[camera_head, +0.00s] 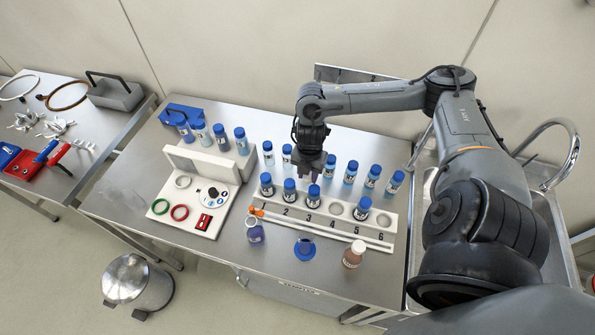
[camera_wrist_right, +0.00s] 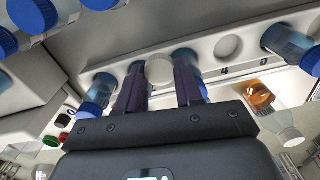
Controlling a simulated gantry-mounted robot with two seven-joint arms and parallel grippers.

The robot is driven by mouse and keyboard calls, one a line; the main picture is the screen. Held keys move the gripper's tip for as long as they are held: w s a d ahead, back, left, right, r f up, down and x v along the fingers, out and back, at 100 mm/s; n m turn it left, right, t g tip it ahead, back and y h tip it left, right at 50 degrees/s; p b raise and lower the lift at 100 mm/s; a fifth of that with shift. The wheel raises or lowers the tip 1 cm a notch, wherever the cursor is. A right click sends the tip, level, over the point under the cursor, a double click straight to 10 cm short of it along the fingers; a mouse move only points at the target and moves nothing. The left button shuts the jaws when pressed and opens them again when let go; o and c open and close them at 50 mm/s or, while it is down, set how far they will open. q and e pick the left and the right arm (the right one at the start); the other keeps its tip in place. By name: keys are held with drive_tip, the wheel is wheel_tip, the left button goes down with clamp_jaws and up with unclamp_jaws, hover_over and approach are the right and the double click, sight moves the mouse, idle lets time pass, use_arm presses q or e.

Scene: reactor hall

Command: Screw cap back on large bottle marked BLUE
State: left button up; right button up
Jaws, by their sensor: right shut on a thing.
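My right gripper (camera_head: 311,176) is above the back edge of the numbered rack, behind the third vial. In the right wrist view its dark fingers (camera_wrist_right: 160,88) are on either side of a pale round thing (camera_wrist_right: 160,71), which looks like the cap. My left gripper is out of view.
The white rack (camera_head: 345,232) holds several blue-capped vials and has empty holes. More blue-capped vials (camera_head: 371,176) stand behind it. A white unit (camera_head: 192,207) with coloured rings is at left. A blue holder (camera_head: 182,113) is behind it. A sink is under my right arm.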

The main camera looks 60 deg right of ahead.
drive_tip(key=shift+s+a+r, duration=0.1)
drive_tip(key=shift+s+r, duration=0.25)
drive_tip(key=shift+s, duration=0.2)
drive_tip(key=shift+s+a+r, duration=0.1)
drive_tip(key=shift+s+r, duration=0.25)
drive_tip(key=shift+s, duration=0.2)
